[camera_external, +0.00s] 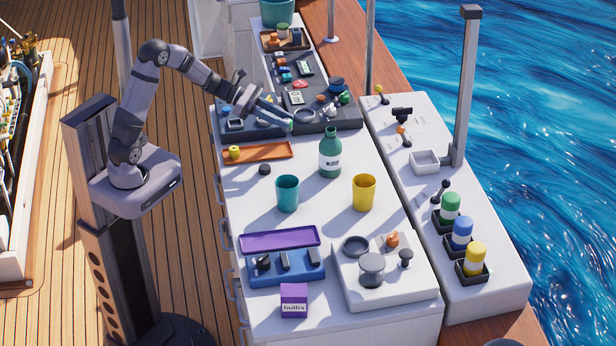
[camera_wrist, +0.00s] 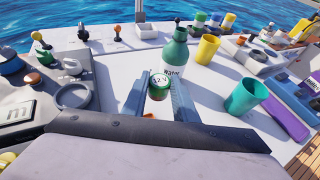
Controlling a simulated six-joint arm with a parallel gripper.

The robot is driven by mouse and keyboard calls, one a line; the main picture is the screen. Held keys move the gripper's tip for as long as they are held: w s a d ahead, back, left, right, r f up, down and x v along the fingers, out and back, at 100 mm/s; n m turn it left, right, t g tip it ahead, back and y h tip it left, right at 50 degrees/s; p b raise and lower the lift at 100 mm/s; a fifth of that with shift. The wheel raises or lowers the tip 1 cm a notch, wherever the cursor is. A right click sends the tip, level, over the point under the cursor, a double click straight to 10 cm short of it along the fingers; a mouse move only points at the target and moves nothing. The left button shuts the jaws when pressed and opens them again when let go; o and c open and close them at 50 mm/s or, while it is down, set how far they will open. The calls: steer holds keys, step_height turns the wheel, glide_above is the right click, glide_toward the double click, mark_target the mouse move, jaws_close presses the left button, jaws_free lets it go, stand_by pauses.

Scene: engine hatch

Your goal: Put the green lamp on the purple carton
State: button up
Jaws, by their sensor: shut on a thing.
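The purple carton (camera_external: 294,301), a small box labelled "bulbs", stands near the front edge of the white counter in the external view. My gripper (camera_external: 290,122) is far behind it, above the dark tray area at the back of the counter. In the wrist view my gripper (camera_wrist: 159,86) is shut on the green lamp (camera_wrist: 158,92), which shows a pale round face marked "12 V" and a green body between the two fingers. The lamp is hard to make out in the external view.
A green bottle (camera_external: 330,156), a teal cup (camera_external: 287,194) and a yellow cup (camera_external: 364,192) stand mid-counter. A purple tray (camera_external: 279,240) and a blue holder (camera_external: 262,279) lie behind the carton. A white block (camera_external: 388,295) with knobs is to its right.

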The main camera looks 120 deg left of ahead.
steer(key=w+d+r+m+h, duration=0.15)
steer(key=w+d, duration=0.25)
steer(key=w, duration=0.5)
steer(key=w+d+r+m+h, duration=0.1)
steer(key=w+d+m+h, duration=0.2)
steer(key=w, duration=0.5)
step_height(320, 180, up, 5)
steer(key=m+g+h+p, duration=0.3)
steer(key=m+h, duration=0.5)
steer(key=h, duration=0.1)
glide_above(292, 285)
steer(key=shift+w+f+p, duration=0.1)
steer(key=shift+f+p, duration=0.75)
steer(key=shift+f, duration=3.9)
steer(key=shift+f, duration=0.3)
steer(key=o, duration=1.1)
steer(key=shift+r, duration=0.1)
steer(key=shift+c, duration=0.2)
